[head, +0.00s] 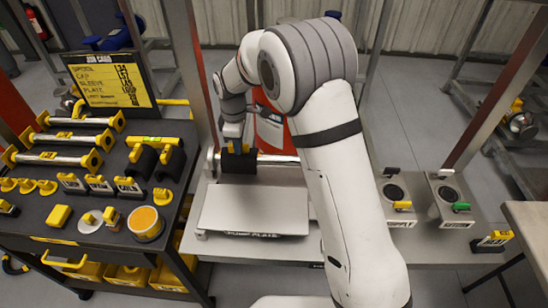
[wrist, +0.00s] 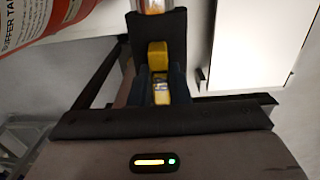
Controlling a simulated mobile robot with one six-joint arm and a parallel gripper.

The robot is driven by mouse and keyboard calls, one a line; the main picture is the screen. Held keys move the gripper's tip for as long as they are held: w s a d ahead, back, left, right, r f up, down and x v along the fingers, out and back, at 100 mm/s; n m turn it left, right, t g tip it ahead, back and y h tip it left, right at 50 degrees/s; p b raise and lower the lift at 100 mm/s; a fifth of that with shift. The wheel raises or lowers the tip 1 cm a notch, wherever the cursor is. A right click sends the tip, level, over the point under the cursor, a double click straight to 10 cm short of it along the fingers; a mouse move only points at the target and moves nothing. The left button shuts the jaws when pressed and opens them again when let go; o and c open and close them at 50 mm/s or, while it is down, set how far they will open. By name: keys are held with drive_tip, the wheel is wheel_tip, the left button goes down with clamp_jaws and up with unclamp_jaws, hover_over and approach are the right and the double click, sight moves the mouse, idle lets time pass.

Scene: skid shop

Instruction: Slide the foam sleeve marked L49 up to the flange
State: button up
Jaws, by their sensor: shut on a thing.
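A black foam sleeve (head: 238,163) sits around a bright metal pipe (head: 275,159) behind the pump plate. My gripper (head: 236,143) comes down on it from above and is shut on its yellow tab (wrist: 158,54). In the wrist view the dark sleeve (wrist: 174,24) lies beyond the fingers, with bare pipe (wrist: 152,6) showing at the top edge. The L49 mark cannot be read. I cannot make out the flange clearly; my arm hides the pipe's right part.
The pump plate (head: 252,210) lies in front of the pipe. A dark cart (head: 84,222) at left holds spools, two more black sleeves (head: 170,163) and small parts. A job card (head: 113,82) stands behind it. Two valve stations (head: 447,197) stand at right. A red tank (wrist: 50,18) is close by.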

drive_tip(key=shift+a, duration=1.05)
idle(0.5)
drive_tip(key=o, duration=0.7)
drive_tip(key=shift+r+p, duration=2.25)
drive_tip(key=shift+r, duration=1.3)
